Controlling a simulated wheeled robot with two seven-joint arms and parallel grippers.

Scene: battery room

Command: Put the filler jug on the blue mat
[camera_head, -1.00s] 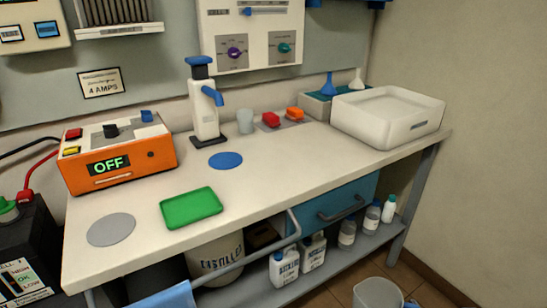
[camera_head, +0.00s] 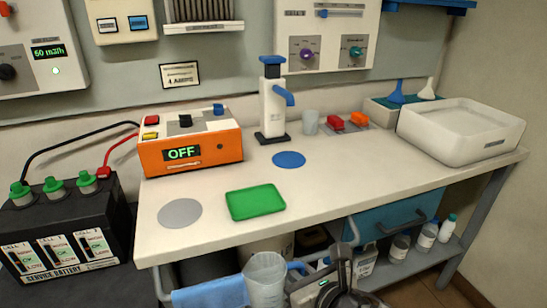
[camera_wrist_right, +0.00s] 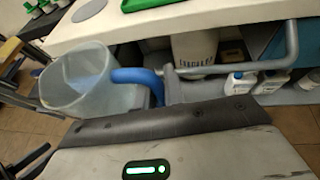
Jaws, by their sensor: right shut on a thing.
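The filler jug (camera_head: 265,280) is a clear, whitish jug with a blue handle, in front of the bench's front edge and below its top. It also shows in the right wrist view (camera_wrist_right: 78,82). My right gripper (camera_head: 312,272) is to the right of the jug, shut on its blue handle (camera_wrist_right: 140,76); the fingertips are hard to make out. The blue mat (camera_head: 289,159) is a flat round disc on the bench top, in front of the white pump dispenser, with nothing on it. My left gripper is in neither view.
On the bench (camera_head: 345,190), a green tray (camera_head: 256,203) and grey disc (camera_head: 180,213) lie near the front edge. The white dispenser (camera_head: 273,105) stands behind the mat, the orange charger (camera_head: 190,145) to its left. A rail with a blue towel (camera_head: 212,293) runs along the front.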

